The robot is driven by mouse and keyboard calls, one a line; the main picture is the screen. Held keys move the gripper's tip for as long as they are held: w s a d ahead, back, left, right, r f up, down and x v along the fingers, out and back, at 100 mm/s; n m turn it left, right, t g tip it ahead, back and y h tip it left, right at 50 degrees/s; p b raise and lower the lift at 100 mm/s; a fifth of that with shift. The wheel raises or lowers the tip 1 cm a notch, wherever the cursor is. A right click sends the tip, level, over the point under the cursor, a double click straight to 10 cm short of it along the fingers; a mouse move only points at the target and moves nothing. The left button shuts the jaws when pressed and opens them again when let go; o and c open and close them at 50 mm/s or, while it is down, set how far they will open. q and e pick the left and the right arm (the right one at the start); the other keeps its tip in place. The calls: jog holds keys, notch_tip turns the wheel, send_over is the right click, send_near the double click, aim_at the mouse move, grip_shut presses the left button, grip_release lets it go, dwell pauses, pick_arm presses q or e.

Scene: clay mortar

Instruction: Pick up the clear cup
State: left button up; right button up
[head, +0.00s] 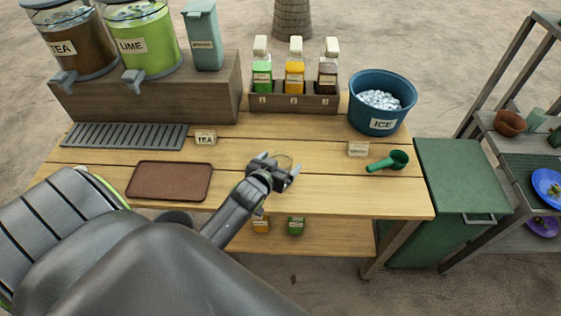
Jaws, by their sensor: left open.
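The clear cup (284,160) is on the wooden table (330,195), near its middle, and is hard to see. Only a faint rim shows behind and between the fingers of my left gripper (279,171). The gripper is open, with its fingers at the cup's near side. I cannot tell whether they touch it. Most of the cup's body is hidden by the gripper. My right gripper is not in view.
A brown tray (169,181) lies left of the gripper, with a drip grate (125,136) behind it. Tea and lime dispensers (143,38) stand at back left.

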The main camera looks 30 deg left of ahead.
pick_arm(q)
jog(key=shift+x, duration=1.75)
jog(key=shift+s+a+f, duration=0.1)
jog(key=c, duration=1.3)
notch_tip(320, 180, up, 10)
jog(key=shift+r, duration=0.15)
notch_tip(320, 180, up, 12)
send_over(285, 157)
jog(key=d, duration=0.7)
jog(key=s+d+r, duration=0.1)
jog(key=d+r, duration=0.1)
jog(key=r, duration=0.2)
jog(key=s+d+r+m+h, duration=0.1)
jog(key=s+d+r, duration=0.1)
jog(key=r, duration=0.1)
jog(key=s+d+r+h, duration=0.1)
jog(key=d+r, duration=0.1)
jog(key=r, duration=0.2)
jog(key=shift+s+d+r+m, duration=0.15)
jog(key=shift+d+r+m, duration=0.05)
jog(key=shift+r+m, duration=0.2)
